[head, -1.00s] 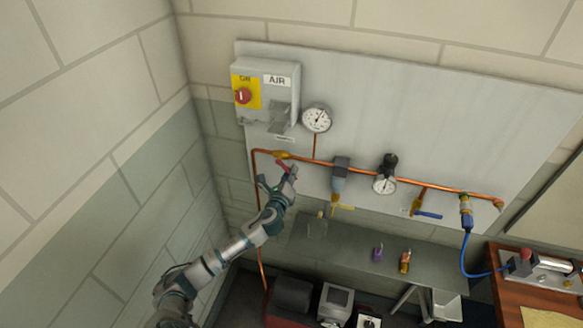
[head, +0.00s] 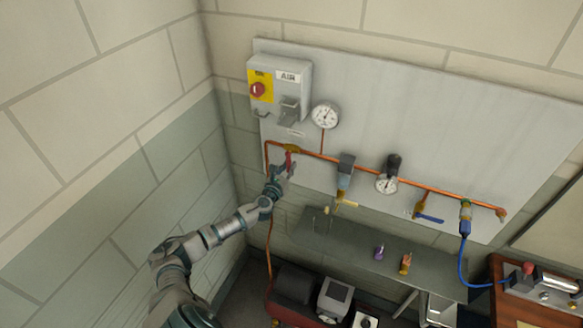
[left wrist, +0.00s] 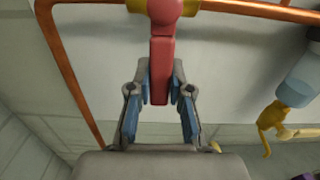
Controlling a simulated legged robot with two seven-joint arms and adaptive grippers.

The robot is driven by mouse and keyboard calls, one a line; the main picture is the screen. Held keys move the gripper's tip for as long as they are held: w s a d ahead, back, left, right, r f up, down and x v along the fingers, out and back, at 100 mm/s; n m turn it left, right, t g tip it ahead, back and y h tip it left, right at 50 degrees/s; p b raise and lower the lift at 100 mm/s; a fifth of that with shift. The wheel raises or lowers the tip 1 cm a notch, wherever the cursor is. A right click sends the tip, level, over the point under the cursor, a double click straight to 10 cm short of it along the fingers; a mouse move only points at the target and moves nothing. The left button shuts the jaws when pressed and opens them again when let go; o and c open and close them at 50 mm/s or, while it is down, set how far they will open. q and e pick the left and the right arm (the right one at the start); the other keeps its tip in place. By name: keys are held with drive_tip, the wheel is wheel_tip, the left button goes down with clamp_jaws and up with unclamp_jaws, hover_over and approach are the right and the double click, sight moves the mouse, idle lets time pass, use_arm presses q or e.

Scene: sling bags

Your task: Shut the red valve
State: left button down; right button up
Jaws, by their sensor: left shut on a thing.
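The red valve handle (left wrist: 162,65) hangs down from its brass body on the copper pipe, across the pipe's run, in the left wrist view. In the head view the red handle (head: 288,158) shows just below the brass valve body (head: 291,148), near the pipe's left bend. My left gripper (left wrist: 160,92) is shut on the handle's lower part, one finger on each side. In the head view the left gripper (head: 283,172) covers the handle's lower end. My right gripper is in neither view.
The copper pipe (head: 325,157) runs right along a grey board past a filter, a regulator and a blue-handled valve (head: 430,218). A grey switch box (head: 280,85) and a gauge (head: 325,115) are above. A shelf (head: 345,250) lies below.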

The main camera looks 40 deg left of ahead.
use_arm(q)
drive_tip(key=shift+s+d+f+g, duration=0.15)
drive_tip(key=shift+f+g, duration=0.15)
drive_tip(key=shift+f, duration=0.3)
drive_tip(key=shift+m, duration=0.3)
drive_tip(key=c, duration=1)
unclamp_jaws()
drive_tip(key=shift+a, duration=0.25)
drive_tip(key=shift+c, duration=0.2)
drive_tip(key=shift+a+r, duration=0.15)
drive_tip(key=v, duration=1.1)
drive_tip(key=shift+s+f, duration=0.25)
drive_tip(key=shift+f, duration=0.05)
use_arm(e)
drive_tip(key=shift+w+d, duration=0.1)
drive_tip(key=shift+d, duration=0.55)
